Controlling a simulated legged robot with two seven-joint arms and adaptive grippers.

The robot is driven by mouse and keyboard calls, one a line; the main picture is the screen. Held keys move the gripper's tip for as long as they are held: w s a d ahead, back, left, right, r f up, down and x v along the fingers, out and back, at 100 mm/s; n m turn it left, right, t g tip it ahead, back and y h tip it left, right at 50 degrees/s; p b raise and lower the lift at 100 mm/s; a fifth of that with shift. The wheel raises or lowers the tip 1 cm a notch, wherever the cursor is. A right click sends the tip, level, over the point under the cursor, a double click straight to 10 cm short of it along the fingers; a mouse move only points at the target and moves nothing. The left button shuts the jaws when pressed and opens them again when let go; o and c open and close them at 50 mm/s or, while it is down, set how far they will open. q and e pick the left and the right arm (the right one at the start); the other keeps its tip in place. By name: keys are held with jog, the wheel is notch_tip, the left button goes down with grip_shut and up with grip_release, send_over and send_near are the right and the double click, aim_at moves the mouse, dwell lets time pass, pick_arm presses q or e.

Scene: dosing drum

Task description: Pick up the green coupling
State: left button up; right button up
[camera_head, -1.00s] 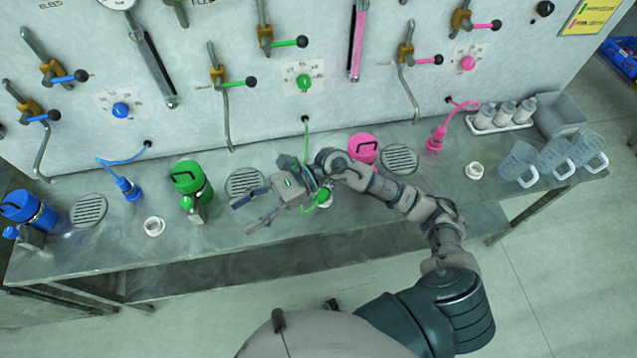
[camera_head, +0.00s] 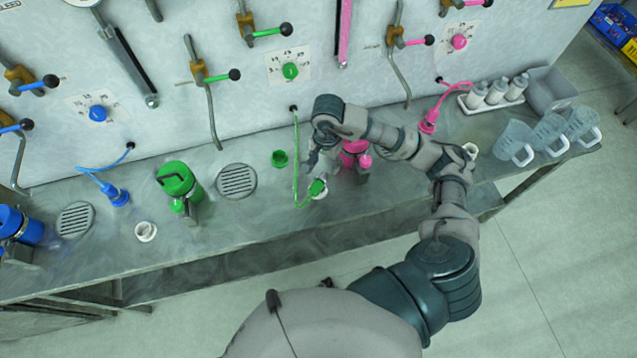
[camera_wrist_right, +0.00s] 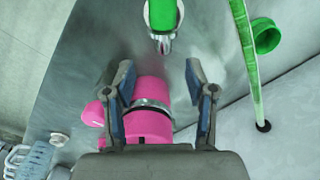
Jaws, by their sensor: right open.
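The green coupling (camera_head: 317,187), on a thin green hose, sits at a small white ring on the bench in the head view. In the right wrist view the green coupling (camera_wrist_right: 165,14) shows at the top edge, partly cut off, with a pale and metal end. My right gripper (camera_head: 314,163) points down just behind the coupling, partly hidden by its own wrist. In the wrist view the open fingers of my right gripper (camera_wrist_right: 160,75) are empty and apart from the coupling, with the pink canister (camera_wrist_right: 153,92) seen between them. My left gripper is out of view.
The pink canister (camera_head: 355,155) stands close to my right gripper. The green hose (camera_head: 296,150) hangs from the wall beside it. A green cup (camera_head: 280,158) and a green canister (camera_head: 177,183) stand to the left. A drain grate (camera_head: 236,181) lies between the canister and cup.

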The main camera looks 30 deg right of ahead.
aim_at(325, 173)
notch_tip(325, 173, down, 2)
jog(key=shift+d+f, duration=0.1)
jog(key=shift+f, duration=0.1)
jog(key=shift+w+f, duration=0.1)
jog(key=shift+f, duration=0.5)
jog(key=f, duration=0.3)
jog(key=f+p, duration=0.1)
jog(key=shift+w+f, duration=0.15)
jog(key=shift+w, duration=0.25)
jog(key=shift+d, duration=0.15)
jog(key=shift+c, duration=0.5)
jog(key=c, duration=0.8)
grip_shut()
